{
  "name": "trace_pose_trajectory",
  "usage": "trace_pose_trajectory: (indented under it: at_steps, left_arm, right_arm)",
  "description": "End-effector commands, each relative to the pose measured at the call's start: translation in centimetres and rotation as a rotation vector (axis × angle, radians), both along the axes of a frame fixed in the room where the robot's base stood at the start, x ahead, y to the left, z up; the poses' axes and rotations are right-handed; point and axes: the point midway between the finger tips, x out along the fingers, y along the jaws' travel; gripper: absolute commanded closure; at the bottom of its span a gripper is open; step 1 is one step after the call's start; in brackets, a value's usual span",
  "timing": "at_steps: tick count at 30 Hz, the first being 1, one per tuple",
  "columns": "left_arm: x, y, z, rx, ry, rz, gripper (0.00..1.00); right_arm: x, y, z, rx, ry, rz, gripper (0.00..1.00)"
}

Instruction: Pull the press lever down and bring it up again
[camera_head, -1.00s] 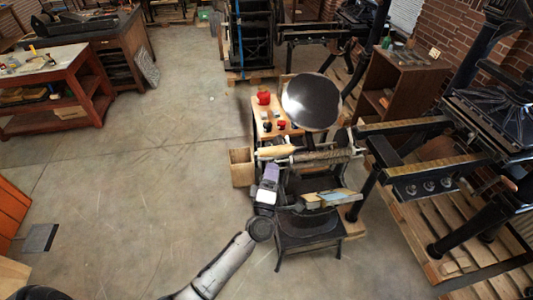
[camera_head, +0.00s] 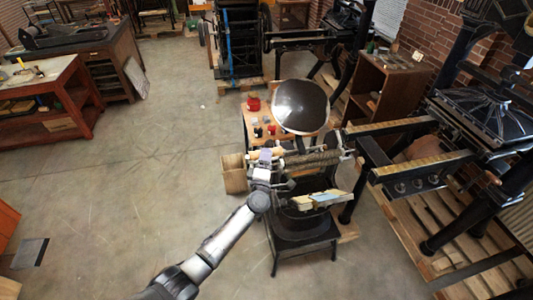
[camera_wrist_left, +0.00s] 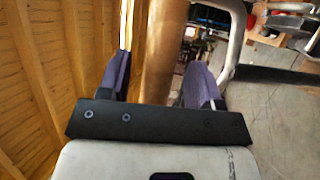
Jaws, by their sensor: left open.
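The hand press has a round dark ink disc (camera_head: 301,106) on top and a dark body on a black stand (camera_head: 303,228). Its lever has a pale wooden handle that is largely covered by my gripper in the head view. In the left wrist view the brown wooden handle (camera_wrist_left: 163,50) runs between the two purple fingers. My left gripper (camera_head: 264,155) is at the handle, open, with its fingers (camera_wrist_left: 157,78) on either side of it. A gap shows on the right side of the handle; contact on the left is unclear. My right gripper is not seen.
A small wooden table (camera_head: 250,128) with a red can (camera_head: 253,103) stands behind the press. A cardboard box (camera_head: 234,173) is on the floor to its left. A larger press (camera_head: 480,115) on pallets stands right. Open floor lies left.

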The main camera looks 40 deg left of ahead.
Motion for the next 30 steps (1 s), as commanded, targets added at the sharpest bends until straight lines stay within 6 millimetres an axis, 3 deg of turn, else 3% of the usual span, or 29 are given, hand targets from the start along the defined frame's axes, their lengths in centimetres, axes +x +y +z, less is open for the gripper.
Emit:
trace_pose_trajectory:
  at_steps: [6, 19, 30]
  left_arm:
    - [1.6, 0.8, 0.5, 0.0, 0.0, 0.0, 0.41]
    - [2.0, 1.0, 0.6, 0.0, 0.0, 0.0, 0.41]
    - [2.0, 1.0, 0.6, 0.0, 0.0, 0.0, 0.77]
  right_arm:
    - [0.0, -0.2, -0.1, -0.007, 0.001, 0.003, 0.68]
    - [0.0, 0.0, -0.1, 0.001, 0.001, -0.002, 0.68]
    - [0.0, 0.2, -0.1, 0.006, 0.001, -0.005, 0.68]
